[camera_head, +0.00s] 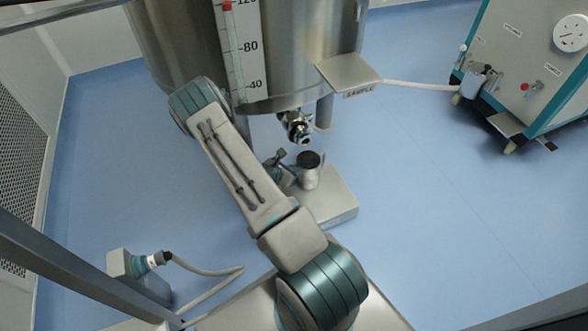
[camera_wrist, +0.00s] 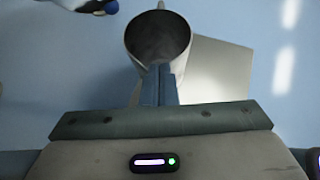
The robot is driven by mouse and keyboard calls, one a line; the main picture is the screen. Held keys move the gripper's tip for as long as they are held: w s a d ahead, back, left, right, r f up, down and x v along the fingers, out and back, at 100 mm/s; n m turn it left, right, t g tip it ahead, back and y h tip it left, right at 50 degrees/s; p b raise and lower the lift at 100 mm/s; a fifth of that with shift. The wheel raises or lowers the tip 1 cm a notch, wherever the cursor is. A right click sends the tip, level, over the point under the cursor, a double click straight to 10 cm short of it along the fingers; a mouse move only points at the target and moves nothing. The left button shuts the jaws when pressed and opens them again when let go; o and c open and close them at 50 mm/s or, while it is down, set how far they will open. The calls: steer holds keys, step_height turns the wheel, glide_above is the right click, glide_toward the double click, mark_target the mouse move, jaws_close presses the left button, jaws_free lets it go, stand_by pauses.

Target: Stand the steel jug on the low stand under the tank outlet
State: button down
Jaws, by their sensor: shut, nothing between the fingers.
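The steel jug (camera_head: 309,177) stands upright on the low stand (camera_head: 335,203), towards its back edge. The tank outlet valve (camera_head: 297,127) hangs above and slightly left of the jug in this view. In the wrist view the jug's open mouth (camera_wrist: 158,30) faces the camera and looks empty; its base is hidden. A pale corner of the stand (camera_wrist: 225,75) shows to its right. My gripper (camera_wrist: 159,84) has its fingers together with nothing between them, close beside the jug's near side. I cannot tell whether they touch it. In the head view my arm partly hides the gripper (camera_head: 277,163).
The steel tank (camera_head: 300,50) with its level scale rises behind the stand. A sample shelf (camera_head: 348,75) juts from its right side. A cabinet (camera_head: 530,70) stands at the far right, a hose connector (camera_head: 150,262) at lower left. Blue floor is clear right of the stand.

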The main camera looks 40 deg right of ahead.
steer(key=s+a+p, duration=0.2)
steer(key=a+p, duration=0.1)
steer(key=a, duration=0.8)
steer(key=shift+s+a+r, duration=0.15)
steer(key=shift+a+r, duration=0.25)
steer(key=shift+r, duration=0.05)
